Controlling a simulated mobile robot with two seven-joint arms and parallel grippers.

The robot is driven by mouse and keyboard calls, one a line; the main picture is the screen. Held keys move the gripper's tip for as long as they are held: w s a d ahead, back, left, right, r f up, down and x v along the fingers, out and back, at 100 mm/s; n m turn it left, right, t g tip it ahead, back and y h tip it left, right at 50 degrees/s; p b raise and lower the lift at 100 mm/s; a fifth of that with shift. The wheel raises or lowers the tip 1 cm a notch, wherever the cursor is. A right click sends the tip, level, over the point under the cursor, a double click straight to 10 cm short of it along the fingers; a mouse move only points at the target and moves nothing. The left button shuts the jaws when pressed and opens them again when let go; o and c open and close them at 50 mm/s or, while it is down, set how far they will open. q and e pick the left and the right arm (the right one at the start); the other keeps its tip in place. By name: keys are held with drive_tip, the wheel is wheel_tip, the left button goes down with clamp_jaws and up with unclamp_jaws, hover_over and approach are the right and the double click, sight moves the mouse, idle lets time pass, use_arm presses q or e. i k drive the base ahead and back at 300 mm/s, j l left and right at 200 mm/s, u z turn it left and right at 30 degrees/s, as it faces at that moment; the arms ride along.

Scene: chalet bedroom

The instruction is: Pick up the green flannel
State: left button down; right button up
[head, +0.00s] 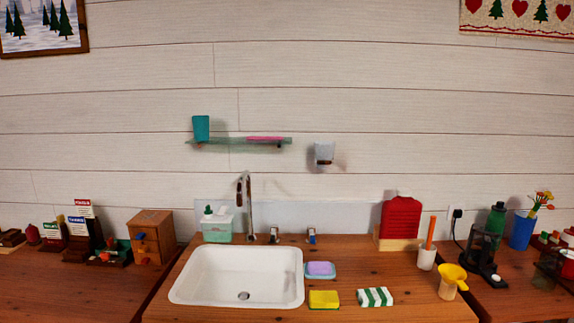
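The green flannel looks to be the folded green-and-white striped cloth (375,297) lying flat near the front of the wooden counter (405,310), right of the white sink (236,275). A yellow sponge (323,299) lies to its left, apart from it. Neither of my grippers shows in the head view.
A dish with a purple bar (320,270) sits behind the sponge. A yellow funnel-shaped thing (452,280) and a white cup with an orange stick (427,258) stand right of the cloth. A red ribbed item (400,222) stands behind. Bare counter surrounds the cloth.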

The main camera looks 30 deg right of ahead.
sight(379, 297)
drive_tip(key=l+z, duration=0.1)
drive_tip(key=z, duration=0.4)
drive_tip(key=l+z, duration=0.1)
drive_tip(key=z, duration=0.35)
drive_tip(key=i+z, duration=0.1)
drive_tip(key=z, duration=0.4)
drive_tip(key=i+l+u, duration=0.15)
drive_tip(key=l, duration=0.35)
drive_tip(key=i+l+u, duration=0.1)
drive_tip(key=l, duration=0.45)
drive_tip(key=i+l+u, duration=0.15)
drive_tip(key=l, duration=0.4)
drive_tip(key=i+l+u, duration=0.1)
drive_tip(key=l, duration=0.5)
drive_tip(key=i+l+u, duration=0.15)
drive_tip(key=l, duration=0.4)
